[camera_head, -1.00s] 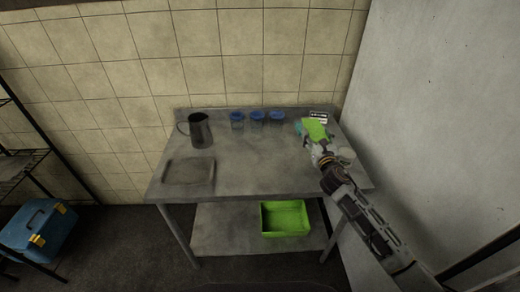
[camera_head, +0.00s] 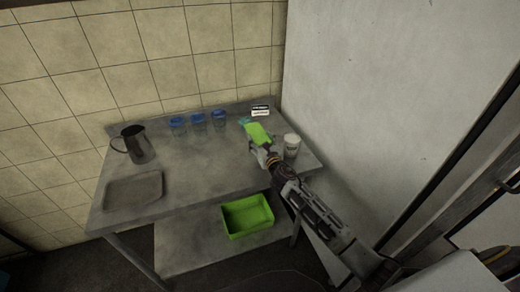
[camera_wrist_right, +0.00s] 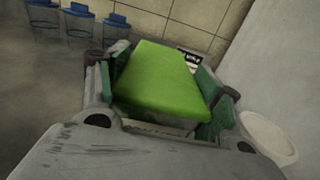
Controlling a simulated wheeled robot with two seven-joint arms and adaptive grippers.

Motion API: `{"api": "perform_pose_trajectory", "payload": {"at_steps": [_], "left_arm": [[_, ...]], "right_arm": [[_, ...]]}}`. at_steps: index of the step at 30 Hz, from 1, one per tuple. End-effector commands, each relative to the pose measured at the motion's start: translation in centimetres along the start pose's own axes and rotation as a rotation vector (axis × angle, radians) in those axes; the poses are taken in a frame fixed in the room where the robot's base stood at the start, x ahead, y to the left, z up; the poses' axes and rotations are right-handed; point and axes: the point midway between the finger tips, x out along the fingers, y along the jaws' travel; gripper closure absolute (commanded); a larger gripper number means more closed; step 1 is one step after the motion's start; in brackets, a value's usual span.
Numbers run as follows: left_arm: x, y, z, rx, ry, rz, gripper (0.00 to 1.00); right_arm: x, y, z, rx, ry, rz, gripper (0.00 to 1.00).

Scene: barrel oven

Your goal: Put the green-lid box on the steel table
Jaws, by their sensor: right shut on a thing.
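The green-lid box (camera_head: 258,134) is at the right end of the steel table (camera_head: 190,183), over its top. My right gripper (camera_head: 259,144) is shut on it. In the right wrist view the box's bright green lid (camera_wrist_right: 165,80) lies between the two fingers, with darker green at both sides. I cannot tell whether the box's underside touches the table top. My left gripper is not in view.
Several blue-lidded containers (camera_head: 198,122) stand along the table's back. A dark pitcher (camera_head: 137,144) and a grey tray (camera_head: 134,189) are at the left. A white-lidded cup (camera_head: 291,145) stands right of my gripper. A green bin (camera_head: 247,216) sits on the lower shelf.

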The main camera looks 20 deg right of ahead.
Motion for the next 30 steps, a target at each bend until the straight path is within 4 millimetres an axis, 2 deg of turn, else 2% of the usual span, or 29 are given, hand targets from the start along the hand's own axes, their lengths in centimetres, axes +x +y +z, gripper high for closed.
{"api": "perform_pose_trajectory", "payload": {"at_steps": [8,17,22,30], "left_arm": [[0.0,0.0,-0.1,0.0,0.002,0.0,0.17],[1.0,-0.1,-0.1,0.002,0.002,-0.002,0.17],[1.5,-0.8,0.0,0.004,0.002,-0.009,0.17],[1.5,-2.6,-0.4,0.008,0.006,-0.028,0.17]], "right_arm": [[0.0,0.0,0.0,0.0,-0.002,0.0,0.65],[0.0,0.1,-2.4,0.003,0.0,-0.001,0.65],[0.0,0.1,-3.8,0.003,0.0,-0.001,0.65],[0.0,0.0,-4.0,0.0,-0.001,0.0,0.65]]}}
